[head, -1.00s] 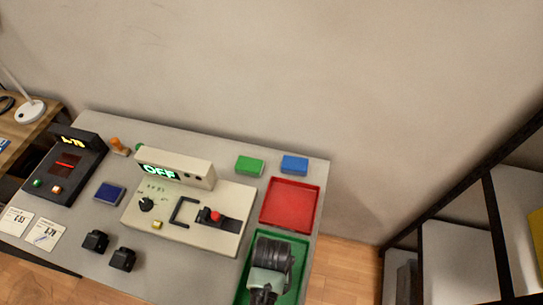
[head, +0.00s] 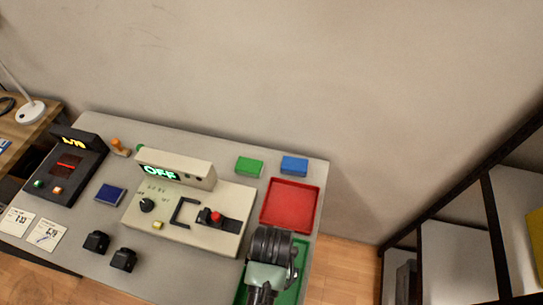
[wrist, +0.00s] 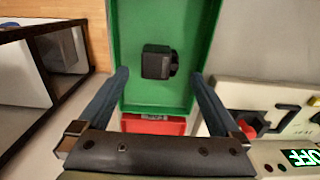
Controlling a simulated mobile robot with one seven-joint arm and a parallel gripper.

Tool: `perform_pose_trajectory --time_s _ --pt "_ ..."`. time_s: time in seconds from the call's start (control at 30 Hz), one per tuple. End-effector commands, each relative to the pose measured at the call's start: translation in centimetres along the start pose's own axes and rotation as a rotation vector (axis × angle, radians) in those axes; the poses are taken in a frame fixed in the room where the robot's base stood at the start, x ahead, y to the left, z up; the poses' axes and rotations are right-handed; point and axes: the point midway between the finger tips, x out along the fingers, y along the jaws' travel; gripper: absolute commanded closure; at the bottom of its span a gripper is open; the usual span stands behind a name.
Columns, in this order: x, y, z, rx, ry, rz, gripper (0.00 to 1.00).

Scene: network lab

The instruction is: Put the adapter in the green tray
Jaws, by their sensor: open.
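A black adapter (wrist: 158,62) lies inside the green tray (wrist: 190,15), seen in the wrist view. My gripper (wrist: 160,76) is open there, one finger to each side, with nothing between the fingers touching the adapter. In the head view my arm covers much of the green tray (head: 302,258), and the adapter in it is hidden. Two more black blocks that look like adapters, one (head: 96,241) and another (head: 123,259), stand at the table's front left.
A red tray (head: 290,205) lies behind the green one. A beige console (head: 190,215) with a lit OFF display stands to the left. Green (head: 249,166) and blue (head: 294,165) blocks lie at the back. A dark-framed shelf (head: 455,250) stands right of the table.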

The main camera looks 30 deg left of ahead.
Motion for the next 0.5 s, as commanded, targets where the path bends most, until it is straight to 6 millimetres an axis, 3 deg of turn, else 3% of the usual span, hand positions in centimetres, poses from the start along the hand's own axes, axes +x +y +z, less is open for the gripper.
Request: perform_pose_trajectory --time_s 0.2,0.5 --pt "-4.2 0.0 -0.1 0.000 0.002 0.000 0.00" --pt "-5.9 0.0 0.0 0.000 -0.001 0.000 0.00"
